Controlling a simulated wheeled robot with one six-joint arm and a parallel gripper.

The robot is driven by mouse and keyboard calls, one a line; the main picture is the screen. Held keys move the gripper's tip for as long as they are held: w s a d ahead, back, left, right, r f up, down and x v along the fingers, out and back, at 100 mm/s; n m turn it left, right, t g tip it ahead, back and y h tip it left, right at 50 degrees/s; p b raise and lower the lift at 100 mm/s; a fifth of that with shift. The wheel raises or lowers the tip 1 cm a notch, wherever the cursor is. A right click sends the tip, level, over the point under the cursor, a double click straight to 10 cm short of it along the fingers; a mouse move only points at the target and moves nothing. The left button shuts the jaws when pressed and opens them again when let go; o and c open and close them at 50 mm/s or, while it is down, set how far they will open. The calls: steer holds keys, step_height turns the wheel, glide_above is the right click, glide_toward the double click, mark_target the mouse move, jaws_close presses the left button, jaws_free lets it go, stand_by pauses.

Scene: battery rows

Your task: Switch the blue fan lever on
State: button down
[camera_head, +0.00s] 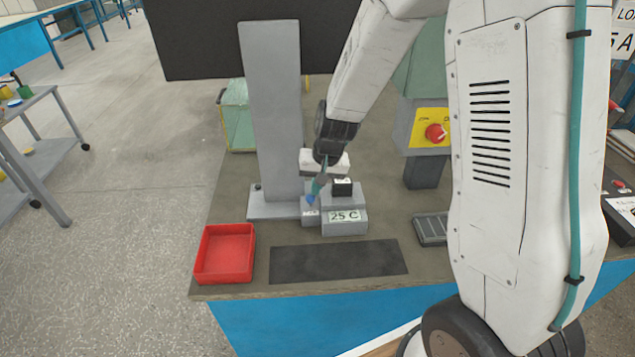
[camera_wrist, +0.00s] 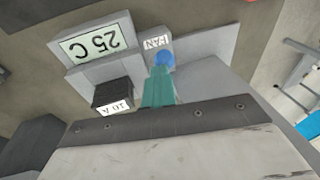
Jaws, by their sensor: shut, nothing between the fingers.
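The blue fan lever (camera_wrist: 164,58) shows its round blue end beside the FAN label (camera_wrist: 157,42) in the wrist view. In the head view the lever (camera_head: 311,199) is a small blue spot above the small grey fan block (camera_head: 309,216), partly hidden by my gripper. My gripper (camera_head: 318,186) is shut and empty, with its teal fingers pointing down at the lever. In the wrist view the fingertips (camera_wrist: 160,76) reach right to the blue end; I cannot tell if they touch it. The lever's own tilt is hidden.
A grey box marked 25 C (camera_head: 344,222) and a black piece marked 10 A (camera_wrist: 113,97) stand right beside the fan block. A tall grey panel (camera_head: 272,110) rises behind at left. A red tray (camera_head: 224,254) and a dark mat (camera_head: 338,261) lie in front.

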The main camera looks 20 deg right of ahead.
steer(key=shift+s+a+f, duration=0.25)
steer(key=shift+s+f, duration=0.15)
steer(key=shift+s, duration=0.25)
steer(key=shift+w, duration=0.1)
